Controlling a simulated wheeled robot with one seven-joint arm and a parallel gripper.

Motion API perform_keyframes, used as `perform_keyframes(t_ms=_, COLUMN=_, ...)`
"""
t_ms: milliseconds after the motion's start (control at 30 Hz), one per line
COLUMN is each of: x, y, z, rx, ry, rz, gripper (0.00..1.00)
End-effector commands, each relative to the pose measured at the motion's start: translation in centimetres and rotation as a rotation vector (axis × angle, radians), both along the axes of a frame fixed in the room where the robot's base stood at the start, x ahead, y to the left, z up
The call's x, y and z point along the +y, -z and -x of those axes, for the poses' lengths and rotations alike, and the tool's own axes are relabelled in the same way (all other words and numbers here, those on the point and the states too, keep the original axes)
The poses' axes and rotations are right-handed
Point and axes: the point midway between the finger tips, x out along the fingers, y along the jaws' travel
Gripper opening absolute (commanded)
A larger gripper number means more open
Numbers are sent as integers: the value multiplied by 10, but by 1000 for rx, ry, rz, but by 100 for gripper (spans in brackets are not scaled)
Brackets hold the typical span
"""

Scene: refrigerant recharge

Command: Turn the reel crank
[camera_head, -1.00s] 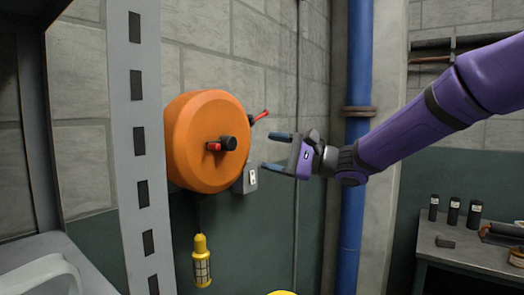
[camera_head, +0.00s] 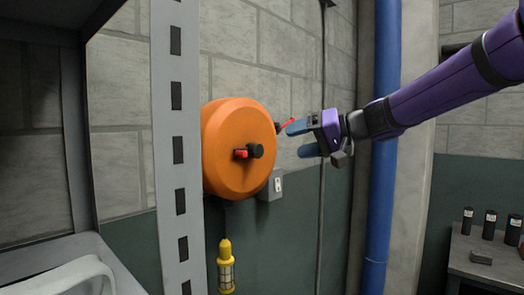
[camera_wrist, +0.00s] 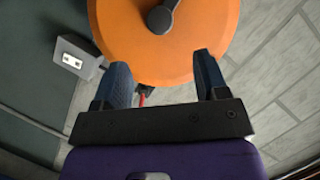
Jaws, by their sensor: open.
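The orange reel (camera_head: 238,148) is mounted at the wall. On its front face is a crank (camera_head: 254,151) with a black round knob or hub and a short red part pointing left. The black part also shows at the top of the wrist view (camera_wrist: 161,17). A thin red lever (camera_head: 284,124) sticks out at the reel's right edge; its red end shows near the left finger in the wrist view (camera_wrist: 143,98). My gripper (camera_head: 297,140) is right of the reel with its fingers pointing left. It is open, apart from the crank, and close to the red lever; contact is unclear.
A grey outlet box (camera_head: 273,186) is on the wall below right of the reel. A yellow caged lamp (camera_head: 226,268) hangs below it. A grey slotted post (camera_head: 178,150) stands close on the left. A blue pipe (camera_head: 382,180) runs behind my arm. A bench (camera_head: 485,262) is at right.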

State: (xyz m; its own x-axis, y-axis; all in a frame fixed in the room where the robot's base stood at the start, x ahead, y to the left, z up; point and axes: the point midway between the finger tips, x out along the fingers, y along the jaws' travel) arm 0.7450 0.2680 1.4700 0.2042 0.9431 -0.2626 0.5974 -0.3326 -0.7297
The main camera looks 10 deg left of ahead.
Motion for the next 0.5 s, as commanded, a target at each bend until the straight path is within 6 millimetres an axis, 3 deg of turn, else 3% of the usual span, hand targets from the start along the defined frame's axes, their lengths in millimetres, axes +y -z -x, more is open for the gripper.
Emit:
perform_keyframes(t_ms=267, x=11, y=0, z=-3, rx=-66, ry=-7, rz=36, gripper=67)
perform_keyframes(t_ms=500, x=50, y=12, z=-12, rx=-63, ry=-9, rz=35, gripper=67)
